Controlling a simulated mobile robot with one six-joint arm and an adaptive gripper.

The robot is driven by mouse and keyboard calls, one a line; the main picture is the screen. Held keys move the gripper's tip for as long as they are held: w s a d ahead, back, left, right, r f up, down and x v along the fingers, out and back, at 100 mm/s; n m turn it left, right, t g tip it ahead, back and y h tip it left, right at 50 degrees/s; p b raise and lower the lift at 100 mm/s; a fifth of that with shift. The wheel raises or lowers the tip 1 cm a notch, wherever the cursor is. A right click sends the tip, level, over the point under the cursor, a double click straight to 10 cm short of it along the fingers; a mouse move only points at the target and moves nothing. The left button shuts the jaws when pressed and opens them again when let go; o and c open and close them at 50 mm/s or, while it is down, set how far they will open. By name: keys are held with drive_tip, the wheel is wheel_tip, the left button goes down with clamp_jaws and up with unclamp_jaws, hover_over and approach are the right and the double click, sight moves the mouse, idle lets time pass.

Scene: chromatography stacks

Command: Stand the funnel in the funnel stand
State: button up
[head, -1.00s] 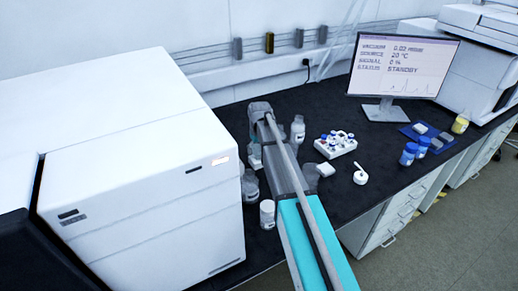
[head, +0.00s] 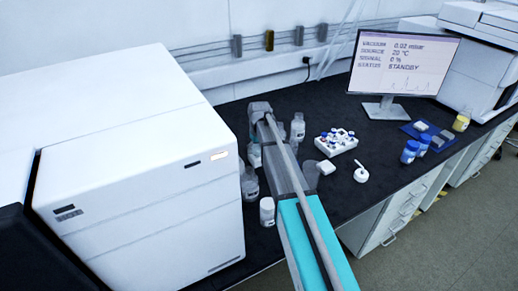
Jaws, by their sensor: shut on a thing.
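My arm reaches across the bench and hides what is below and behind it. My gripper cannot be made out; the arm covers the place where it would be. I cannot clearly identify the funnel. A greyish, see-through object (head: 312,174) shows just right of my arm, partly hidden by it, and I cannot tell what it is. I cannot tell for sure which thing is the funnel stand. A small white round piece (head: 361,175) with a short upright part stands on the dark bench to the right.
A white rack (head: 336,144) with several blue- and red-capped vials stands right of my arm, near a small white block (head: 326,168). Clear bottles (head: 297,129) and a white-capped jar (head: 267,212) flank my arm. A large white instrument (head: 140,170) fills the left. Blue-capped bottles (head: 410,152) stand right.

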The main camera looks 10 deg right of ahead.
drive_tip(key=o, duration=0.8)
drive_tip(key=shift+o, duration=0.2)
drive_tip(key=shift+r, duration=0.15)
drive_tip(key=shift+s+r+p, duration=0.1)
drive_tip(key=shift+r+p, duration=3.3)
drive_tip(key=shift+p, duration=0.1)
